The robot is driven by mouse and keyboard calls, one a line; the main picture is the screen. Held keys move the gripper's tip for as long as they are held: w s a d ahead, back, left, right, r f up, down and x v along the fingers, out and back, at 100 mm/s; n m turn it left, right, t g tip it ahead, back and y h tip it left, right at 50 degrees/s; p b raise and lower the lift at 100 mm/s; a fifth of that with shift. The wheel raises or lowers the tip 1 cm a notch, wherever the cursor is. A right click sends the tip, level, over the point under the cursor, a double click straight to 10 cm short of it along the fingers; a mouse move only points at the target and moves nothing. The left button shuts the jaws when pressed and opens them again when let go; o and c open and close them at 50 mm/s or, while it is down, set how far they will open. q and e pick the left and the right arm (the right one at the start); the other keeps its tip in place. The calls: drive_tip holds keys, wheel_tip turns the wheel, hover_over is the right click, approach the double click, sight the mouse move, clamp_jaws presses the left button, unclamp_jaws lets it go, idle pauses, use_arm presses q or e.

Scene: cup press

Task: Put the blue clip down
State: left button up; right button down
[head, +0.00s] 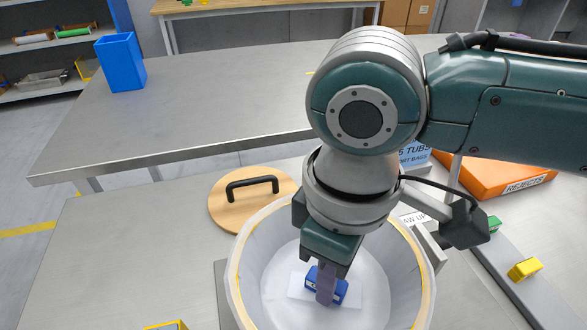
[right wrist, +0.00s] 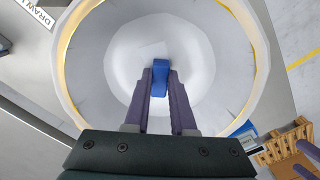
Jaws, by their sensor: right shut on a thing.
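My right gripper (head: 326,284) reaches down into a large white round tub (head: 240,275) with a yellow line along its rim. It is shut on the blue clip (head: 341,291). In the right wrist view the clip (right wrist: 161,72) sits between the two purple fingertips (right wrist: 161,90), over the tub's pale inside (right wrist: 120,50). A pale square patch shows beneath the clip in the head view. I cannot tell whether the clip touches the tub's bottom.
A round wooden lid (head: 222,206) with a black handle lies behind the tub. A yellow clip (head: 524,270) and a green one (head: 494,223) sit on a strip at right. An orange REJECTS tray (head: 490,180) stands behind.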

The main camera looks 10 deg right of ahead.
drive_tip(key=shift+f, duration=0.15)
drive_tip(key=c, duration=0.8)
unclamp_jaws()
drive_tip(key=shift+o, duration=0.2)
wheel_tip(320, 180, up, 12)
drive_tip(key=p, duration=0.3)
drive_tip(key=s+a+f+m+t+y, duration=0.2)
drive_tip(key=s+a+f+y, duration=0.1)
drive_tip(key=s+a+y, duration=0.15)
drive_tip(key=s+d+f+m+t+h, duration=0.1)
drive_tip(key=s+d+m+h, duration=0.3)
drive_tip(key=d, duration=0.9)
drive_tip(key=s+f+m, duration=0.1)
drive_tip(key=s, duration=0.2)
drive_tip(key=shift+s+d+f+t, duration=0.2)
drive_tip(key=shift+d+t, duration=0.1)
drive_tip(key=shift+r, duration=0.1)
